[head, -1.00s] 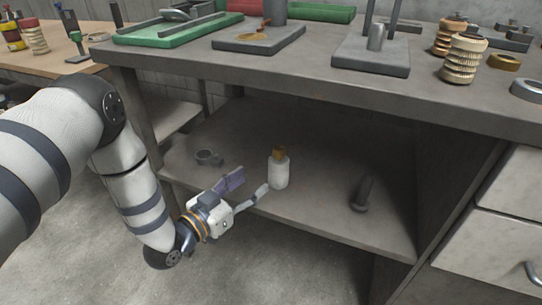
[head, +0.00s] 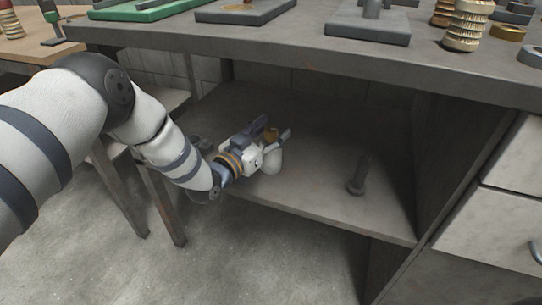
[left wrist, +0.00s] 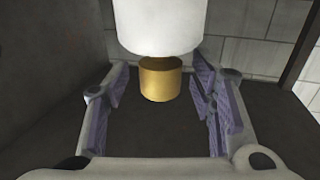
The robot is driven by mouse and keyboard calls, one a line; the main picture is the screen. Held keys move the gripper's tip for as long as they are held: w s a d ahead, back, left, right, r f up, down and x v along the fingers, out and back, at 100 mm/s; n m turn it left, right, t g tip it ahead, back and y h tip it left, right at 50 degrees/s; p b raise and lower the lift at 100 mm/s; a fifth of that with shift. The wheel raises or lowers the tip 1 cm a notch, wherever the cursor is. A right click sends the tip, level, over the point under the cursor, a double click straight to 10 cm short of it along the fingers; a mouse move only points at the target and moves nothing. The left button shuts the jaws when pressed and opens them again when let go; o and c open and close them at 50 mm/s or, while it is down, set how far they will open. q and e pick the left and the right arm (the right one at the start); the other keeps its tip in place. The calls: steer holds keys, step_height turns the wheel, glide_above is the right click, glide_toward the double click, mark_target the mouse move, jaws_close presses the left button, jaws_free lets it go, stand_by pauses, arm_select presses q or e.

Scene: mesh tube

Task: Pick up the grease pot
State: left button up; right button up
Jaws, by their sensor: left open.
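The grease pot appears to be the white bottle (head: 273,163) with a brass-coloured cap (head: 271,134), upright on the lower shelf under the bench. My left gripper (head: 276,130) is open at the pot, its fingers at about cap height, and partly hides it. In the left wrist view the white body (left wrist: 160,24) is at the top and the brass cap (left wrist: 160,79) below it, between the two spread purple-padded fingers of my left gripper (left wrist: 160,90). Gaps show on both sides of the cap. My right gripper is not in view.
A dark pestle-like thing (head: 358,177) stands on the shelf (head: 320,205) to the right. A small grey fitting (head: 201,143) lies left, partly behind my arm. The bench top (head: 300,52) hangs over the shelf. Drawers (head: 515,190) are at the right.

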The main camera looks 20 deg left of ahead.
arm_select(q)
jaws_close()
